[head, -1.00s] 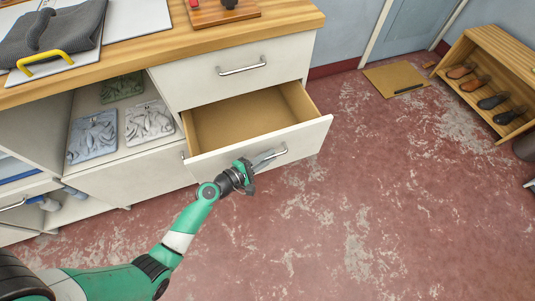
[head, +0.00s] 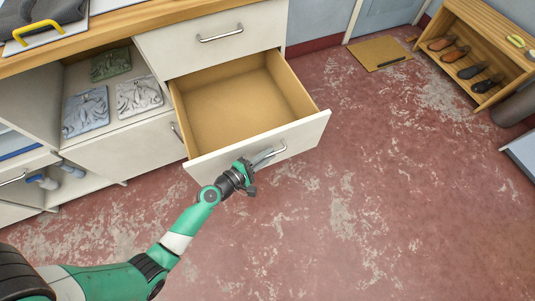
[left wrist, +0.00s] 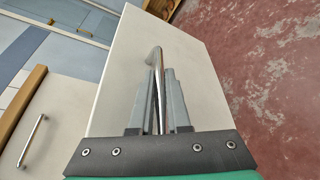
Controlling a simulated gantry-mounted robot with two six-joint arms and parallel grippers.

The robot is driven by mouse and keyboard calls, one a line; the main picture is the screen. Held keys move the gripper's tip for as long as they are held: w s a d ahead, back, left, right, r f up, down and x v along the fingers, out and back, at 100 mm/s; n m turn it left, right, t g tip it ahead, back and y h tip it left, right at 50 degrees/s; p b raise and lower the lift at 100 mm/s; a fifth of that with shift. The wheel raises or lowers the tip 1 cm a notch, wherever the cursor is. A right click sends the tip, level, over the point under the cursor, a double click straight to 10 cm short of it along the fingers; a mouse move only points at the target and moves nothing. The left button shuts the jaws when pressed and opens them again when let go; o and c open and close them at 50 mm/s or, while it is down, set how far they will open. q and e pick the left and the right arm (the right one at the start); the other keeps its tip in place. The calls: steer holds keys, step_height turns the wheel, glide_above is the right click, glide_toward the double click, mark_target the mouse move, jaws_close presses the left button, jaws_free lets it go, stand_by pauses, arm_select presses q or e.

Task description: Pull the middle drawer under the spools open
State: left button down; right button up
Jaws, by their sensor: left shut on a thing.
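The middle drawer (head: 305,133) has a white front and a bare wooden inside, and it stands well open below a shut drawer. It looks empty. My left gripper (head: 262,160) is shut on the drawer's metal bar handle (head: 279,151). In the left wrist view the two grey fingers of my left gripper (left wrist: 160,95) stand either side of the handle (left wrist: 155,56), against the white drawer front (left wrist: 119,80). The spools do not show in these frames. My right gripper is not in view.
The shut upper drawer (head: 208,52) has its own bar handle. Relief tiles (head: 139,95) lie on an open shelf at the left. A shoe rack (head: 480,45) and a mat (head: 380,53) stand clear at the back right. The red floor before the drawer is free.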

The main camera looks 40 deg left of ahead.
arm_select(q)
steer(key=c, duration=1.2)
jaws_free()
steer(key=shift+o, duration=0.2)
steer(key=shift+s, duration=0.1)
steer(key=v, duration=1.1)
steer(key=shift+s+p, duration=0.25)
steer(key=shift+p, duration=0.15)
steer(key=shift+r, duration=0.15)
